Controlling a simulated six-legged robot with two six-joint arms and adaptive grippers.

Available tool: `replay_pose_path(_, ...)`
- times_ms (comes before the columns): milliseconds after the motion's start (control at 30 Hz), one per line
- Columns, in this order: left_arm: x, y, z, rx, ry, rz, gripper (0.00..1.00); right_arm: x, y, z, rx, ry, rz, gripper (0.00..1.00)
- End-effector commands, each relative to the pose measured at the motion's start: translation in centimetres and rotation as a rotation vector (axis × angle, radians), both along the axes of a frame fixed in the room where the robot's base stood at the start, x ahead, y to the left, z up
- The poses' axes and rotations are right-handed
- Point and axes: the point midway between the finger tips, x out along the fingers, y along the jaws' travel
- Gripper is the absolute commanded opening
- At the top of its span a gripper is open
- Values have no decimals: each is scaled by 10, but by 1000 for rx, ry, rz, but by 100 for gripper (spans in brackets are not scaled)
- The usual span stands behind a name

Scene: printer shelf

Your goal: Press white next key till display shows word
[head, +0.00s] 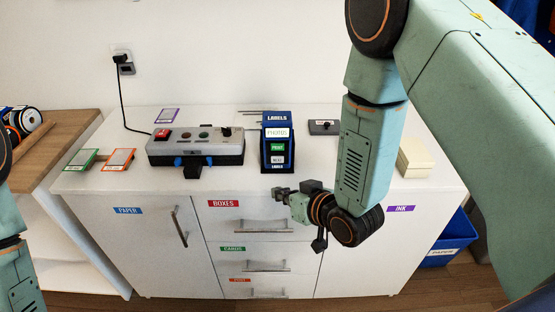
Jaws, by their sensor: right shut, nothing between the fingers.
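The blue label device (277,119) marked LABELS stands upright on the white cabinet top. Its pale display (277,133) carries a word in small letters that seems to read PHOTOS. Below it sit a green PRINT key (277,147) and the white next key (277,159). My right gripper (277,192) is shut and empty, in front of and below the device, apart from the white key. Its arm comes in from the upper right. My left gripper is out of view; only part of my left arm shows at the left edge.
A grey control box (215,146) with a red switch stands left of the device. A small dark box (323,127) is to its right, and a cream block (414,160) is farther right. Labelled drawers (250,224) are below. A blue bin (447,240) is on the floor.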

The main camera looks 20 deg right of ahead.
Motion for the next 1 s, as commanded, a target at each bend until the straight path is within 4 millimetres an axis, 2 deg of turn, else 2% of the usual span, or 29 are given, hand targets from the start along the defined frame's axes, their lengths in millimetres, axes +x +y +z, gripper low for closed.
replay_pose_path(400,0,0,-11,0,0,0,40,54,-15,0,0,-3,0,0)
replay_pose_path(600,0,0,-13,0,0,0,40,72,-20,0,-1,-2,2,0)
replay_pose_path(1000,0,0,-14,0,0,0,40,81,-23,0,-1,0,2,0)
